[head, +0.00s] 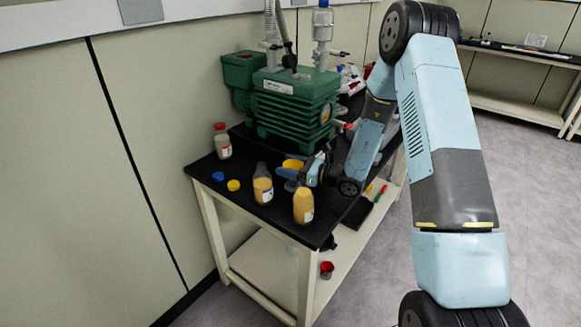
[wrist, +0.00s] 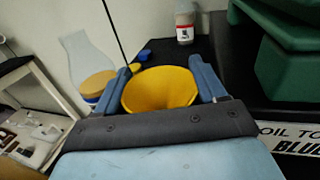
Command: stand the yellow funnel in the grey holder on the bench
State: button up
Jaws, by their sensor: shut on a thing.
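The yellow funnel (head: 292,163) is in my gripper (head: 297,173) above the black bench top. In the wrist view the funnel (wrist: 160,90) sits between the two blue fingers of my gripper (wrist: 163,72), wide mouth towards the camera. The fingers are shut on its sides. The funnel's spout is hidden in both views. A small grey shape (head: 290,186) shows just below the gripper in the head view; it may be the grey holder, but I cannot tell for sure.
Two bottles with yellow-orange contents (head: 263,190) (head: 303,206) stand close in front of the gripper. A red-capped bottle (head: 222,143), a blue cap (head: 218,176) and a yellow cap (head: 234,185) are on the left. A green pump (head: 290,105) stands behind.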

jog(key=shift+f, duration=0.8)
dwell(1.0)
jog(key=o, duration=1.1)
jog(key=shift+r, duration=0.1)
jog(key=shift+d, duration=0.1)
jog(key=shift+d, duration=0.3)
jog(key=v, duration=1.3)
jog(key=shift+s+a, duration=0.1)
jog(key=shift+s, duration=0.1)
